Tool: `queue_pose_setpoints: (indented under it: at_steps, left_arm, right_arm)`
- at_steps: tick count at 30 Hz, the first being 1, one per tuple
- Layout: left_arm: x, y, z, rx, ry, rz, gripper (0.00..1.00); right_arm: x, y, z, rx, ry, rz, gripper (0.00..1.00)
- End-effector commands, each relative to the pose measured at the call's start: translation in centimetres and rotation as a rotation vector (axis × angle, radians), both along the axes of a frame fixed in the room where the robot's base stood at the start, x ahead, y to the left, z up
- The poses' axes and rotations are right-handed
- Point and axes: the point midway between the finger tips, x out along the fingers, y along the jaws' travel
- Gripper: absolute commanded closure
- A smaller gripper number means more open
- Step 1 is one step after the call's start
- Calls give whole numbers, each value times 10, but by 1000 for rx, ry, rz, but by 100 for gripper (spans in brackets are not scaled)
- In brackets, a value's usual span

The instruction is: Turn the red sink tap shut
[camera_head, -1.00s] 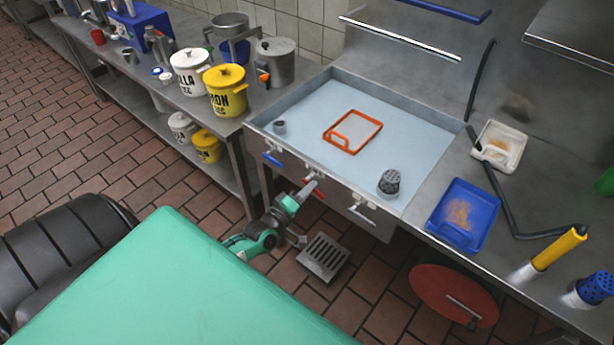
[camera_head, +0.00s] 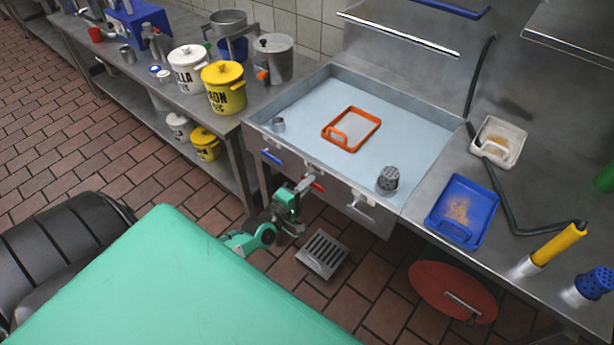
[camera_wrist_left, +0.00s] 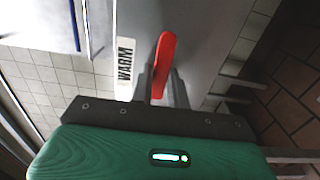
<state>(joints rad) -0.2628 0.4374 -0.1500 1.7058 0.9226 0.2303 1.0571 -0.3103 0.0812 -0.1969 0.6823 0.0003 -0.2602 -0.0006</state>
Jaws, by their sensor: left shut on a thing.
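The red tap handle (camera_head: 317,184) is on the front panel of the sink (camera_head: 350,87). My left gripper (camera_head: 304,184) is at this handle, its fingers at the panel. In the left wrist view the red handle (camera_wrist_left: 166,58) stands between the two grey fingers (camera_wrist_left: 158,86), which are shut on it; its lower part is partly hidden by them. A white label reading "WARM" (camera_wrist_left: 124,66) is beside the handle there. My right gripper is not in view.
A blue handle (camera_head: 271,157) is to the left on the same panel, and a grey lever (camera_head: 361,207) to the right. A floor drain grate (camera_head: 323,254) lies below. An orange frame (camera_head: 351,129) and a grey perforated cup (camera_head: 388,179) are in the sink.

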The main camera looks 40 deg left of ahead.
Motion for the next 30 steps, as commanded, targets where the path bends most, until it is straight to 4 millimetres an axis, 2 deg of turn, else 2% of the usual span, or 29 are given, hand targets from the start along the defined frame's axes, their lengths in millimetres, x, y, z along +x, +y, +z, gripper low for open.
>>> queue_pose_setpoints:
  at_steps: [4, 5, 7, 8, 16, 20, 30]
  left_arm:
    - [0, 0, 0, -3, 1, 1, 100]
    - [0, 0, 0, -3, 1, 1, 78]
    - [0, 0, 0, -2, 1, 1, 64]
    - [0, 0, 0, -2, 1, 1, 62]
    - [-1, 0, 0, -1, 0, 0, 62]
    - [-7, 0, -1, 0, 0, 0, 62]
    - [-59, 4, -2, -1, 3, -1, 62]
  right_arm:
    - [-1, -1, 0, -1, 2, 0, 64]
    - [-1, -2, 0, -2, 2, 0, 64]
    - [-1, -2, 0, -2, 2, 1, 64]
    - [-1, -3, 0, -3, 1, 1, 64]
    - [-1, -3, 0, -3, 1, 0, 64]
    - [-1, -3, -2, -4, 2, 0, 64]
    - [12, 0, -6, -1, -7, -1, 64]
